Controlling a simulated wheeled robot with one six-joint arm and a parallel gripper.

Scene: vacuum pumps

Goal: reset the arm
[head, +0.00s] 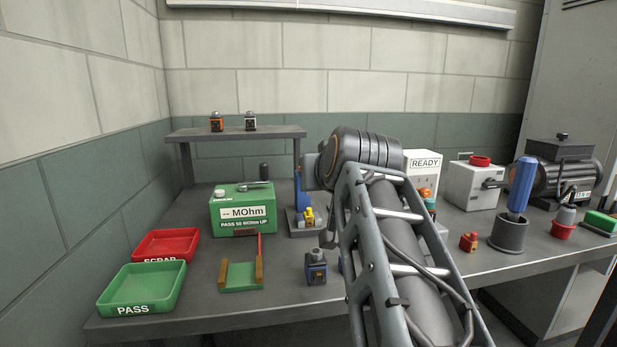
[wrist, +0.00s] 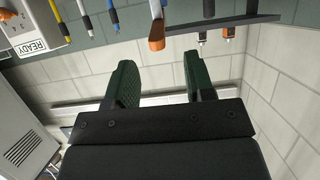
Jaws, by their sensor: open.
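My arm rises from the bottom of the head view in front of the bench, with its large grey joint above the bench middle. My gripper is hidden in the head view. In the wrist view my gripper (wrist: 158,82) is open, with two dark green fingers apart and nothing between them. The wrist view appears upside down, with the wall behind the fingers. The fingers touch nothing that I can see.
The bench holds a green PASS tray (head: 120,308), a red SCRAP tray (head: 190,241), a green MOhm meter (head: 243,212), a small dark block (head: 316,268) and a blue-handled tool in a cup (head: 508,236). A shelf (head: 240,133) bears two small parts.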

